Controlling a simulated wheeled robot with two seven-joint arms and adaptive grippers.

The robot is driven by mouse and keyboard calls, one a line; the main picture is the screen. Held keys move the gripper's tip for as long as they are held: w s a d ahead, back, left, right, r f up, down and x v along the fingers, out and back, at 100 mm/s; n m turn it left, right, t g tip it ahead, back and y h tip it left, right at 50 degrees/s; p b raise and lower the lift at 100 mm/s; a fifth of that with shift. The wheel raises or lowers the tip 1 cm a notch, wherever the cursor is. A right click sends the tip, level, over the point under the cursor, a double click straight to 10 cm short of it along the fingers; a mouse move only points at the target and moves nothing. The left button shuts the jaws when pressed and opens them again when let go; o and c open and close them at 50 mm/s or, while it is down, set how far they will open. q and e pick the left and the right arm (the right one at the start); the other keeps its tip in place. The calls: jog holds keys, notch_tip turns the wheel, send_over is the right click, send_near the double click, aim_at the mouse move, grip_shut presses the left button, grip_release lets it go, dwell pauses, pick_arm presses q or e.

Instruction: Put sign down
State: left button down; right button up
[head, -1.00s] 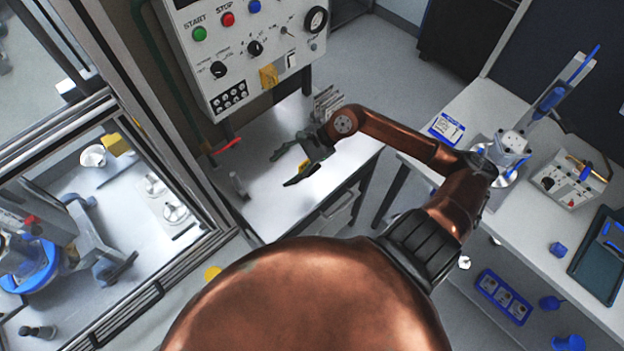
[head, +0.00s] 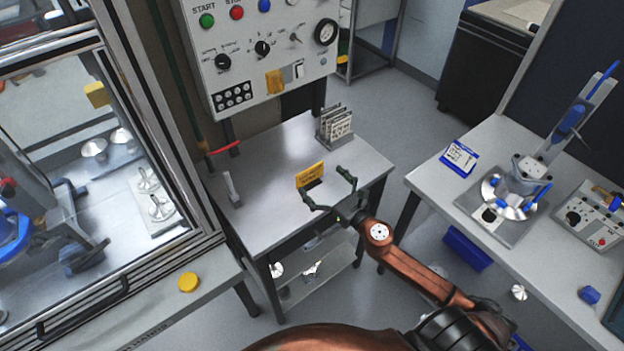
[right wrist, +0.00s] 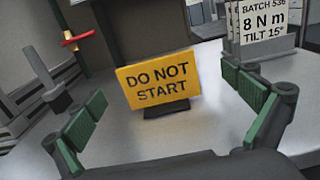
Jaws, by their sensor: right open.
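The yellow sign (head: 309,175) stands upright on a small dark base on the grey side table (head: 262,222). In the right wrist view the sign (right wrist: 157,80) reads "DO NOT START" and leans slightly to one side in the picture. My right gripper (head: 328,190) is at the table's front right, with its green-padded fingers spread wide. In the right wrist view the fingers (right wrist: 170,118) lie to either side of the sign's lower part, apart from it, with nothing held between them. My left gripper is not in view.
A rack of cards (head: 335,125) stands at the table's back right. A small grey upright lever (head: 232,190) is at its left. The control panel (head: 262,50) with START and STOP buttons rises behind.

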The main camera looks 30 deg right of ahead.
aim_at(311, 172)
jog(key=w, duration=0.3)
jog(key=w+a, duration=0.1)
jog(key=shift+w+f, duration=0.15)
jog(key=shift+w, duration=0.25)
jog(key=c, duration=1.4)
